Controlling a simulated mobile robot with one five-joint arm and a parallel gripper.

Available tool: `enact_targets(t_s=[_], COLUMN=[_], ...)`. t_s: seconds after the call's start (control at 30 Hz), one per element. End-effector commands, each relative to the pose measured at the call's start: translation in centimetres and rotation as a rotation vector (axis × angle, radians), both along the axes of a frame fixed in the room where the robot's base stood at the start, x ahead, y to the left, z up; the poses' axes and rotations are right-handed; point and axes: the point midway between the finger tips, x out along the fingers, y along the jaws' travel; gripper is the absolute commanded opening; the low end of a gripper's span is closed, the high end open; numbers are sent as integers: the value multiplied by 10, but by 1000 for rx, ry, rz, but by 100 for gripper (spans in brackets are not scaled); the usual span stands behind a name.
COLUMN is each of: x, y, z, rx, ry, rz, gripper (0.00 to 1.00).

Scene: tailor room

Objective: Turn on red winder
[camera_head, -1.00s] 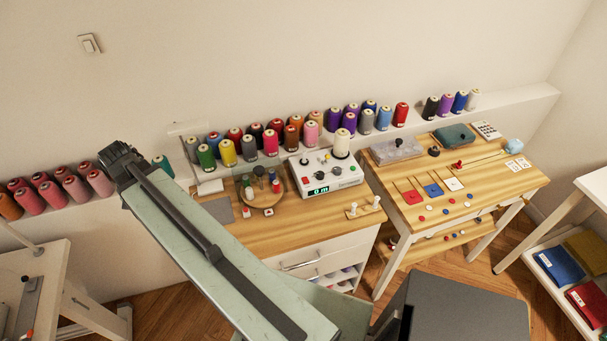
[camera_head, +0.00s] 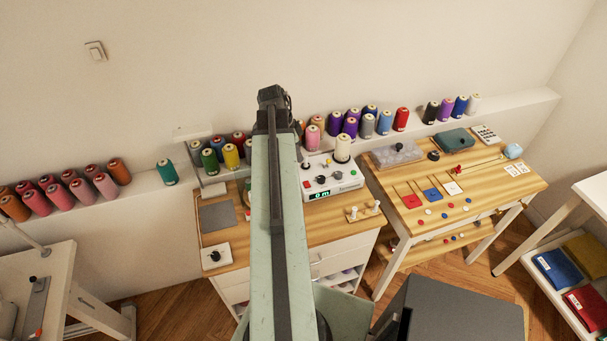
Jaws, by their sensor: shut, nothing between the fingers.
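A white winder box (camera_head: 348,184) with a lit green display and several small knobs stands on the wooden top of the drawer cabinet. A cream thread cone (camera_head: 342,149) stands upright on its back part. Its front faces me, and my arm covers the area just left of it. My gripper's fingers do not show.
A white plate with a black knob (camera_head: 214,256) lies at the cabinet top's left front. A grey mat (camera_head: 217,216) lies behind it. Thread cones line the wall ledge (camera_head: 515,108). A second wooden table (camera_head: 490,194) with colored squares and buttons stands right. White pegs stand before the winder.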

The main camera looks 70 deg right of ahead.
Motion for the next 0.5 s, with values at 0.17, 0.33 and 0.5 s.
enact_targets(t_s=[0.17, 0.33, 0.5], x=[-3, -11, -19], y=[-2, -6, -12], z=[-21, -55, -91], rx=[0, 0, 0], ry=[0, 0, 0], rz=[1, 2, 1], gripper=[0, 0, 0])
